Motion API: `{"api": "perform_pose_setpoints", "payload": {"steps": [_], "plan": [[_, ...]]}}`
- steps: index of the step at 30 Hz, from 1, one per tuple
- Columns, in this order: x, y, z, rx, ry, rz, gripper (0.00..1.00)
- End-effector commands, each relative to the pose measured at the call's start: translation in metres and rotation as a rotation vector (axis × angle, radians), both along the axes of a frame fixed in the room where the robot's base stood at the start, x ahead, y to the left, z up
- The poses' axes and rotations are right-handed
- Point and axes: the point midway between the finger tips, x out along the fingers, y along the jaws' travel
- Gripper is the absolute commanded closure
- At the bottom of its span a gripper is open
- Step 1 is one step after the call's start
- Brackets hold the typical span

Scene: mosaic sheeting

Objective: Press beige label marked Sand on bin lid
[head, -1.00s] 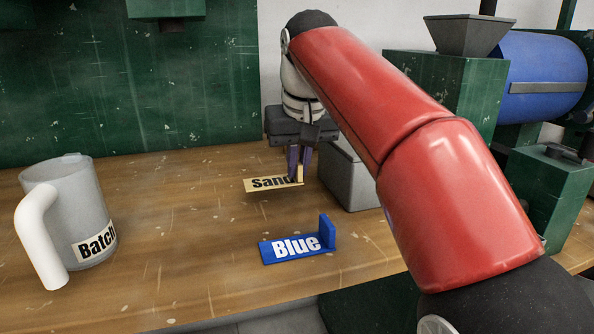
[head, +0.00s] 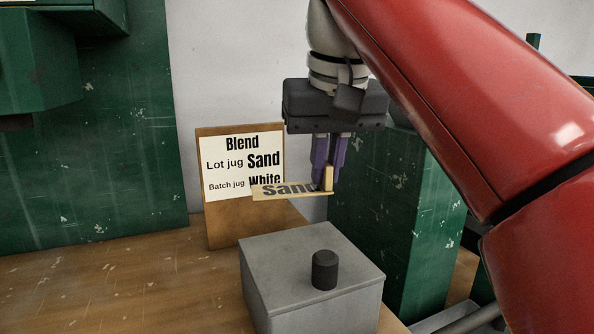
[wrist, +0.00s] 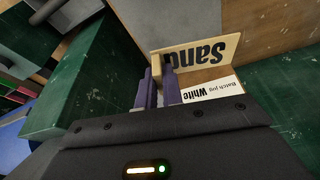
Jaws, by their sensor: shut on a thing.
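The beige Sand label (head: 285,190) is a flat strip with an upright tab at its right end. My gripper (head: 328,178) is shut on that tab and holds the label in the air. The label also shows in the wrist view (wrist: 205,52), with the gripper's purple fingers (wrist: 158,88) at its tab. A grey bin (head: 330,308) with a flat lid (head: 290,262) and a dark round knob (head: 325,270) stands below. The label is above the lid and apart from it.
A card on a wooden stand (head: 240,165) reads Blend, Lot jug Sand, Batch jug White; the label partly covers it. The bench (head: 150,285) left of the bin is clear.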

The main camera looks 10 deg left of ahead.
Motion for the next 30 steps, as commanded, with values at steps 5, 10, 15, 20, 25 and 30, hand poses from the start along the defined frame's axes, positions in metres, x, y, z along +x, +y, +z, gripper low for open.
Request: {"api": "perform_pose_setpoints", "payload": {"steps": [5, 10, 15, 20, 25, 30], "plan": [[-0.009, -0.007, 0.005, -0.001, -0.001, -0.013, 1.00], [-0.009, -0.007, 0.005, -0.001, -0.001, -0.013, 1.00], [-0.008, -0.007, 0.004, -0.001, 0.000, -0.013, 1.00], [-0.008, -0.007, -0.008, -0.001, 0.000, -0.013, 1.00], [-0.009, -0.007, -0.025, -0.001, -0.001, -0.013, 1.00], [-0.008, -0.007, -0.042, -0.001, 0.000, -0.013, 1.00]]}}
